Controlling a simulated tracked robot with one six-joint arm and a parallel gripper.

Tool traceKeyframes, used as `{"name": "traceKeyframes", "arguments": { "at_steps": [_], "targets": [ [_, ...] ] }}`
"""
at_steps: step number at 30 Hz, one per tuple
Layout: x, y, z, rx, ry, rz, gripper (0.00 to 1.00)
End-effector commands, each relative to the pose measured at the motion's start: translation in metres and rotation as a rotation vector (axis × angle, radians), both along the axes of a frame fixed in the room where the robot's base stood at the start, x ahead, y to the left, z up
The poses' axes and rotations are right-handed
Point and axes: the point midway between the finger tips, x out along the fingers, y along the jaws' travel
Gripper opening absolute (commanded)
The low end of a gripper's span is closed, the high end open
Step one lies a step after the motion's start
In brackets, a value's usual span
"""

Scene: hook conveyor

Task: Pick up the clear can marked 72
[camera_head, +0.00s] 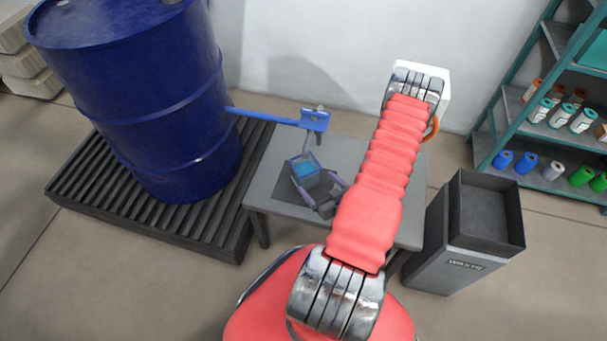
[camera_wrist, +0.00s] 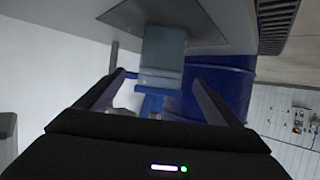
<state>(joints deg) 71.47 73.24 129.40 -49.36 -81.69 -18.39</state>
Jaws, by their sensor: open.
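A clear can (camera_head: 305,168) with light blue content stands on a dark square (camera_head: 288,191) on the grey table (camera_head: 262,192), below the end of a blue arm from the barrel. No marking is readable on it. My gripper (camera_head: 314,180) is open at the can's near side, with its fingers pointing at it. In the wrist view, the can (camera_wrist: 163,52) appears ahead, centred between the spread fingers of my gripper (camera_wrist: 157,78). A gap shows on each side, and I cannot tell whether either finger touches the can.
A large blue barrel (camera_head: 150,110) stands on a black slatted platform (camera_head: 105,200) at left; its blue arm (camera_head: 265,118) reaches over the table. A grey waste bin (camera_head: 445,240) stands right of the table. A shelf (camera_head: 545,140) with several coloured cans is at far right.

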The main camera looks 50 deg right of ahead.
Motion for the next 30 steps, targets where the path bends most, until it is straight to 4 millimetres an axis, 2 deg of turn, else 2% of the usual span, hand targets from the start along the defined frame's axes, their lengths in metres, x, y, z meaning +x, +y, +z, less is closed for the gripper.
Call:
{"name": "traceKeyframes", "arguments": {
  "at_steps": [11,30],
  "targets": [
    [0.004,-0.003,-0.002,0.0,0.001,-0.003,0.88],
    [0.07,-0.025,-0.031,-0.001,0.001,-0.005,0.88]
  ]
}}
